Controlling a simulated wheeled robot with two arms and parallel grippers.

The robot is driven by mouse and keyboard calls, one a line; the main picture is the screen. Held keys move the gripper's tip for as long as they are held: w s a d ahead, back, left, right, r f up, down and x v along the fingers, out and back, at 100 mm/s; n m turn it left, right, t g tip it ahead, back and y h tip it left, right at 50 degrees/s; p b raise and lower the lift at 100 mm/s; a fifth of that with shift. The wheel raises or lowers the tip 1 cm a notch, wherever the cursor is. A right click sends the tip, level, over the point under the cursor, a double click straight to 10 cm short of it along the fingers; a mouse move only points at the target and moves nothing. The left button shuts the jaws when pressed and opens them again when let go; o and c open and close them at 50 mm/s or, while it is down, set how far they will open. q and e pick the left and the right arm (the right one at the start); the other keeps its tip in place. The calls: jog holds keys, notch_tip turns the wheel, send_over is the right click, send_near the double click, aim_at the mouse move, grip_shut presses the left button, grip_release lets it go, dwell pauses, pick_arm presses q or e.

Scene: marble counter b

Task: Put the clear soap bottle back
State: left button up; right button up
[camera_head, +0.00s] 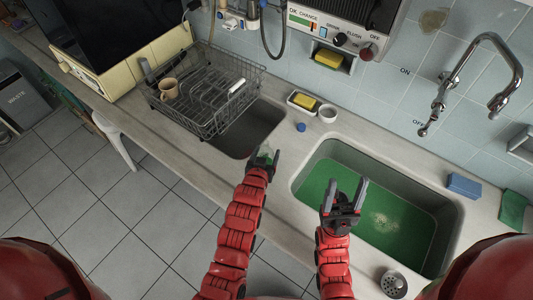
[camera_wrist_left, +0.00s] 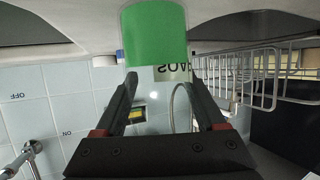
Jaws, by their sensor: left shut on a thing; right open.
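The clear soap bottle, with green contents, shows in the left wrist view (camera_wrist_left: 153,35) with part of a label reading upside down near its edge. My left gripper (camera_wrist_left: 162,82) is shut on it. In the head view my left gripper (camera_head: 263,157) is at the front edge of the counter, by the small grey basin, and the bottle (camera_head: 266,148) is only a small pale green patch between its fingers. My right gripper (camera_head: 346,192) is open and empty over the large sink with the green bottom (camera_head: 330,165).
A wire dish rack (camera_head: 205,128) with a tan cup (camera_head: 169,88) stands at the left. A sponge dish (camera_head: 291,103), a white cup (camera_head: 327,113) and a small blue object (camera_head: 301,127) sit behind the sinks. A faucet (camera_head: 440,100) overhangs the right. A blue sponge (camera_head: 463,186) lies right.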

pick_arm(q)
jog(key=shift+f, duration=0.2)
jog(key=o, duration=1.5)
jog(key=shift+r, duration=0.1)
jog(key=shift+r, duration=0.1)
